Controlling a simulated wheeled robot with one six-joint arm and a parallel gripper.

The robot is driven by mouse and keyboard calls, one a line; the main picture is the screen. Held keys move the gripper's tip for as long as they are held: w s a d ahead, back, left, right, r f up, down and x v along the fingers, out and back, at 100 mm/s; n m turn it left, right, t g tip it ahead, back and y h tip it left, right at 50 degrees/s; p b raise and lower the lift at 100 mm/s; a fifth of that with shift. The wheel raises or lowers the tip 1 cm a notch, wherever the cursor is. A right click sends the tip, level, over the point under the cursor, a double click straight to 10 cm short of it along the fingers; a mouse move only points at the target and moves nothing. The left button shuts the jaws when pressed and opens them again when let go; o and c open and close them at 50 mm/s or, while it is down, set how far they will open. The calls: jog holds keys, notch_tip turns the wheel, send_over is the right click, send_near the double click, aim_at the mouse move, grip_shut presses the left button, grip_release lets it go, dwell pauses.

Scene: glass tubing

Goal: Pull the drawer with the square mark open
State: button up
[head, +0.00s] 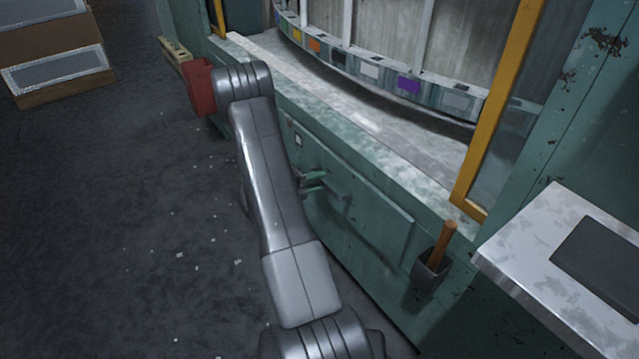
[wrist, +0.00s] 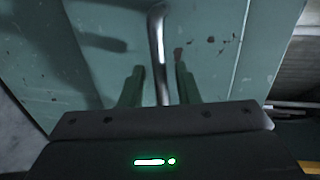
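The drawer front (head: 375,222) is a teal panel low on the front of the green cabinet. It carries a small pale square mark (head: 298,140) near its upper left and looks flush with the cabinet. My gripper (head: 316,181) is at the front of this panel, right of and below the mark. In the wrist view, a shiny metal handle bar (wrist: 157,50) runs between the two green fingers of my gripper (wrist: 159,76). The fingers are open, one on each side of the bar, with gaps visible. My arm hides part of the panel's left side.
A red box (head: 200,88) hangs at the cabinet's left end. A dark holder (head: 430,272) with a wooden handle (head: 447,240) is at the right. A pale-topped bench (head: 530,255) stands at the lower right.

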jog(key=shift+w+d+f, duration=0.15)
jog(key=shift+w+d, duration=0.25)
jog(key=shift+d, duration=0.15)
grip_shut()
jog(key=shift+a, duration=0.1)
jog(key=f+p+v, duration=0.2)
jog(key=v, duration=1)
jog(key=f+p+v, duration=0.3)
jog(key=v, duration=0.9)
jog(key=shift+p+v, duration=0.35)
jog(key=shift+v, duration=0.5)
jog(key=shift+f, duration=0.15)
grip_release()
